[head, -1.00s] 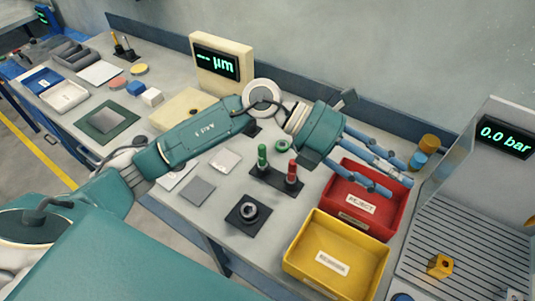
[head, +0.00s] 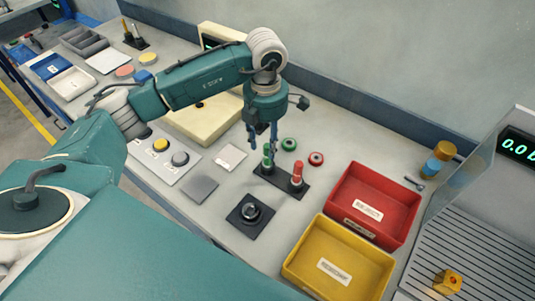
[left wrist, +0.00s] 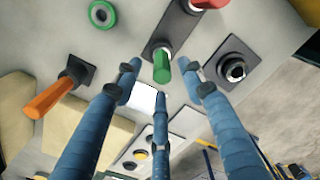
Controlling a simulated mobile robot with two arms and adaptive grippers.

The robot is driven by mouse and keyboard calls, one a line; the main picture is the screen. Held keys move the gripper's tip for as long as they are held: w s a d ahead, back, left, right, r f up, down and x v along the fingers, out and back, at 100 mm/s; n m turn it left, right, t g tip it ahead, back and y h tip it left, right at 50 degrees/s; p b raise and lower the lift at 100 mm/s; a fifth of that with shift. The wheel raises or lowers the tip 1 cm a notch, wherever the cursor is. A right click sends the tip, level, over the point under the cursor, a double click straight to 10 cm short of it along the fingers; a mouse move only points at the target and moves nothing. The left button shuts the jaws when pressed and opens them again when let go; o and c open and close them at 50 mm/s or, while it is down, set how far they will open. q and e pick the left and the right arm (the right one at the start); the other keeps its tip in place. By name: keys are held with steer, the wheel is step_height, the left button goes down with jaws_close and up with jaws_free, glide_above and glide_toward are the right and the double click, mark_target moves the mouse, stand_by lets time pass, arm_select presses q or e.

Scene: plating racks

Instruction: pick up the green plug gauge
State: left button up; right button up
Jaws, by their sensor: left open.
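The green plug gauge (head: 268,158) stands upright in a dark two-place stand (head: 281,183) beside the red plug gauge (head: 297,174). My left gripper (head: 262,146) points down just above the green gauge, its fingers open. In the left wrist view, the green gauge (left wrist: 162,67) shows between and beyond the blue fingertips of the left gripper (left wrist: 162,84), and the red gauge (left wrist: 182,28) is behind it. I cannot tell whether any finger touches the green gauge. My right gripper is not in view.
A green ring (head: 289,144) and a red ring (head: 316,158) lie behind the stand. A black block with a metal ring (head: 250,211) is in front. The red bin (head: 408,209) and yellow bin (head: 290,270) stand at the right.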

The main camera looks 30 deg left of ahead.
mark_target(267, 153)
arm_select(q)
steer(key=f+p, duration=0.1)
steer(key=f, duration=0.2)
steer(key=f+p, duration=0.1)
steer(key=shift+d+f+p, duration=0.2)
steer(key=shift+d+p, duration=0.05)
steer(key=shift+p, duration=0.05)
steer(key=shift+f, duration=0.3)
jaws_close()
